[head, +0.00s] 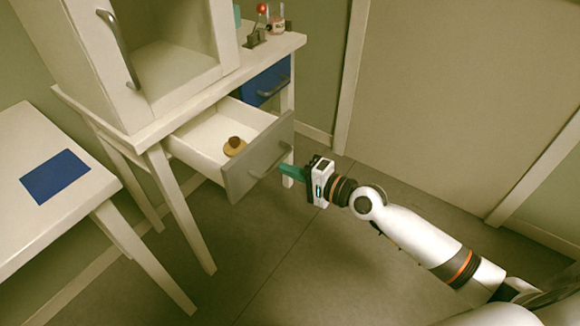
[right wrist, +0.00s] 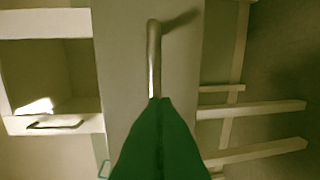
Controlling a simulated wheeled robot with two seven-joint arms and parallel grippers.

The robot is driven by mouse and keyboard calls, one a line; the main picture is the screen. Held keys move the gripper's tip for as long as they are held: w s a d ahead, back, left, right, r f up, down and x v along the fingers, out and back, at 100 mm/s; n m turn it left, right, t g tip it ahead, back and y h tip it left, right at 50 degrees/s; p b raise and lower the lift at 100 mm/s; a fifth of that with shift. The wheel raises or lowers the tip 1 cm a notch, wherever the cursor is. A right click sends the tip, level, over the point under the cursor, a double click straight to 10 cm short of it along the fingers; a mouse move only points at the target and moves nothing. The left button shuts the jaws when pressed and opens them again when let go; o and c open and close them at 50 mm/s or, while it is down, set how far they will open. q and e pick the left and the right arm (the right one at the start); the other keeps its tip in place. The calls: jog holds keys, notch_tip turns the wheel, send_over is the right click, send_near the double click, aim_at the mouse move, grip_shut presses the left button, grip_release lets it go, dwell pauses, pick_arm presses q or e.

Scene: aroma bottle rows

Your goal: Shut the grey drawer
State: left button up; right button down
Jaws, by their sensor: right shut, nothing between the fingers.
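The grey drawer (head: 258,160) is pulled out from the white desk in the head view. A small round tan and brown item (head: 235,146) lies inside it. My right gripper (head: 283,170) is shut and empty, its green fingers close to the drawer's front by the bar handle (head: 270,160). In the right wrist view the shut fingers (right wrist: 158,105) overlap the lower end of the handle (right wrist: 153,60), with the grey front (right wrist: 185,75) behind. I cannot tell whether they touch it. My left gripper is not in view.
A blue drawer (head: 266,82) beside the grey one looks shut. An open white cabinet (head: 172,75) stands on the desk, with small bottles (head: 275,22) at the desk's far end. A white table with a blue mat (head: 55,176) is at left. The floor (head: 290,250) is clear.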

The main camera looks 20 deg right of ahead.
aim_at(264, 157)
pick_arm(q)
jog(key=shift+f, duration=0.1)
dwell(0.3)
